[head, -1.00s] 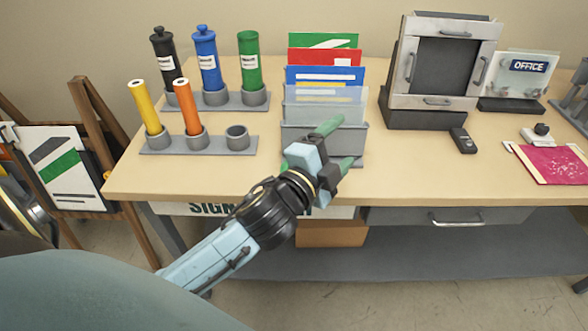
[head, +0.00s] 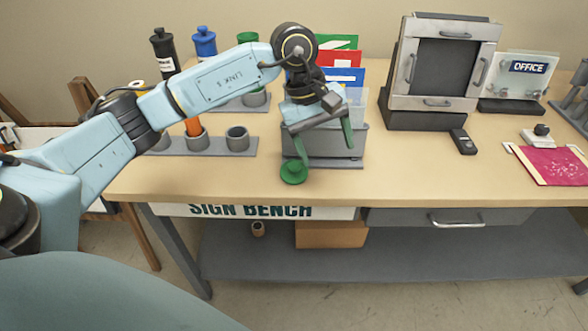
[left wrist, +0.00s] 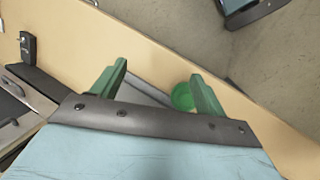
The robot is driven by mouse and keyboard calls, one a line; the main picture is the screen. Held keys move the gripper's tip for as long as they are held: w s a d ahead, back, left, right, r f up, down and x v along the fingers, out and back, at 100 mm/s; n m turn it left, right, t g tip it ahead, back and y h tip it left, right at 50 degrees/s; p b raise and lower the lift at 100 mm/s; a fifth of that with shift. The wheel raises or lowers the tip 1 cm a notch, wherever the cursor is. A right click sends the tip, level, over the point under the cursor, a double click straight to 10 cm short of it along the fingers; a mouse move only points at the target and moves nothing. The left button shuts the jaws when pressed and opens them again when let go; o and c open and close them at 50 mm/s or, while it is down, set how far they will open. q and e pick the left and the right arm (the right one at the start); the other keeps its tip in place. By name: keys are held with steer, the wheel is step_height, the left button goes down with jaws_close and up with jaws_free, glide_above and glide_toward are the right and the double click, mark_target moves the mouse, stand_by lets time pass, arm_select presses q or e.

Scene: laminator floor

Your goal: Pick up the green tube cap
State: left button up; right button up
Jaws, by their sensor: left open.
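The green tube cap (head: 293,172) is a small round piece with a raised knob. It lies on the bench near the front edge, by the front left corner of the grey sheet holder (head: 350,143). My left gripper (head: 325,150) is open, with its green fingers pointing down above the holder's front; the left finger appears just above or beside the cap. In the left wrist view the cap (left wrist: 182,97) shows next to the inner side of the right-hand finger, partly hidden by it. I cannot tell whether they touch. My right gripper is not in view.
The sheet holder stands close behind the gripper. Tube stands (head: 238,145) with tubes are on the left, partly behind my arm. A framed press (head: 440,70), a black remote (head: 463,140) and a pink sheet (head: 550,163) are at the right. The bench between is clear.

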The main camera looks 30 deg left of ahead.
arm_select(q)
steer(key=a+r+y, duration=0.2)
steer(key=a+y, duration=0.2)
steer(key=a, duration=0.4)
glide_above(294, 165)
steer(key=shift+m, duration=0.3)
steer(key=f, duration=0.7)
steer(key=shift+s+a+f+b, duration=0.1)
steer(key=shift+s+a+b, duration=0.1)
steer(key=shift+b, duration=0.15)
steer(key=shift+w+d+f, duration=0.1)
steer(key=shift+f, duration=1.5)
steer(key=shift+w+d+f, duration=0.1)
steer(key=shift+f, duration=1.45)
steer(key=c, duration=0.7)
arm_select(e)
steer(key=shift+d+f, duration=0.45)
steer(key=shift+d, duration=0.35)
